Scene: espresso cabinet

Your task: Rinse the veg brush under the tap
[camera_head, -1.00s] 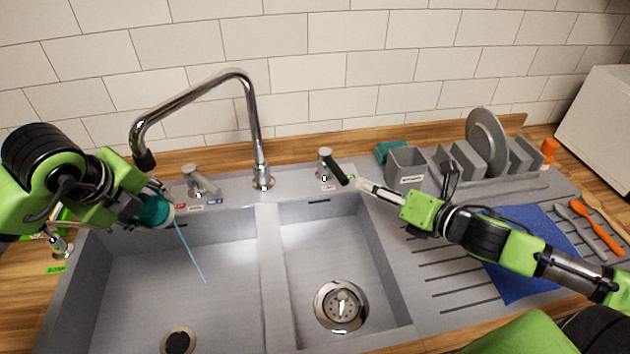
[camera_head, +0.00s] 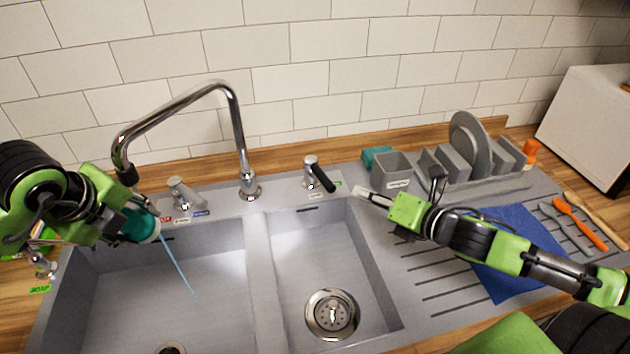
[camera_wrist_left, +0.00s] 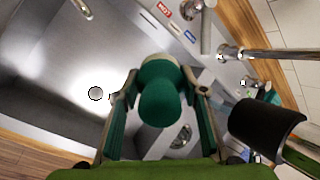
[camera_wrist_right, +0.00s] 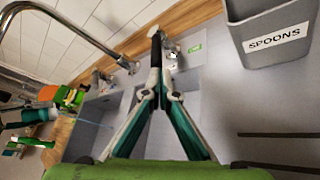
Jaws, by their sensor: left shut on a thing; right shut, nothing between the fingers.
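The veg brush, teal with a pale head (camera_head: 142,226), is held by my left gripper (camera_head: 132,218) over the left basin. The left wrist view shows its rounded teal body (camera_wrist_left: 160,98) between the fingers; its bristles are hidden. The chrome tap (camera_head: 240,130) arches leftward, its spout end (camera_head: 122,172) just above the left gripper. A thin blue water stream (camera_head: 178,266) falls from beside the brush into the basin. My right gripper (camera_head: 362,193) is shut and empty, a little right of the black lever (camera_head: 322,178); the lever also shows beyond its fingertips in the right wrist view (camera_wrist_right: 156,55).
A chrome knob (camera_head: 184,194) with red and blue labels stands behind the left basin (camera_head: 215,290). The right basin (camera_head: 325,250) is empty. The grey spoons holder (camera_head: 392,170) and dish rack (camera_head: 470,190) stand near my right gripper. A blue cloth (camera_head: 520,235) lies right.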

